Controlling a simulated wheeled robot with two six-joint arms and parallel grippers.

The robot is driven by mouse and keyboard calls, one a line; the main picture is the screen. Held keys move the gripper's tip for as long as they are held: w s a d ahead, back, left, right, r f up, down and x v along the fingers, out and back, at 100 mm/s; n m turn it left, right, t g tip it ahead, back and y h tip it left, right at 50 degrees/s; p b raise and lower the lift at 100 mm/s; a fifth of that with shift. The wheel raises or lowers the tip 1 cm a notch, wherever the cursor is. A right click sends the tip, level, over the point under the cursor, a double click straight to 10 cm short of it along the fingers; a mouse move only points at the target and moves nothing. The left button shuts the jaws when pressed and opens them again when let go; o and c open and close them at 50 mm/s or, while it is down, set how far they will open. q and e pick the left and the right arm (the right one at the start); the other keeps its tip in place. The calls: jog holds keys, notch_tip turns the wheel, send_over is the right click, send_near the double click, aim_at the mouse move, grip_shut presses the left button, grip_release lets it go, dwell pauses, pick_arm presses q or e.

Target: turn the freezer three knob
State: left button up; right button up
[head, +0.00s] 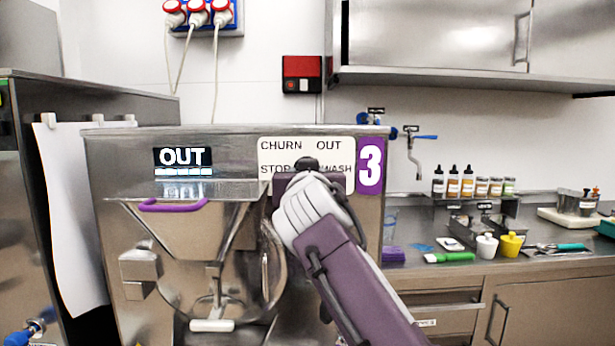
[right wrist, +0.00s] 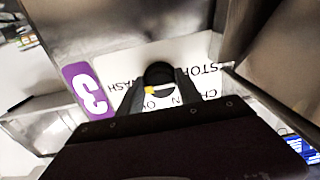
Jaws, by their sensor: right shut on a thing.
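Freezer three (head: 120,160) is a steel machine with a purple "3" plate (head: 370,166), which also shows in the right wrist view (right wrist: 86,92). Its white dial label (head: 280,146) reads CHURN, OUT, STOP and WASH. The round black knob (right wrist: 158,72) sits mid-label, between the two fingers of my right gripper (right wrist: 158,84), which is shut on it. In the head view my right gripper (head: 294,180) hides most of the knob. The display (head: 183,160) reads OUT. My left gripper is not in view.
A purple handle (head: 174,205) sits on the freezer's front hopper, left of my arm. Another steel machine (head: 20,200) stands at the left. A wall cabinet (head: 435,35) hangs above.

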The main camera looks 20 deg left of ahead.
jog(key=shift+r, duration=0.2)
dwell(0.3)
jog(key=o, duration=1.3)
jog(key=shift+f, duration=0.15)
jog(key=shift+o, duration=0.2)
jog(key=b+v, duration=0.5)
jog(key=v, duration=0.4)
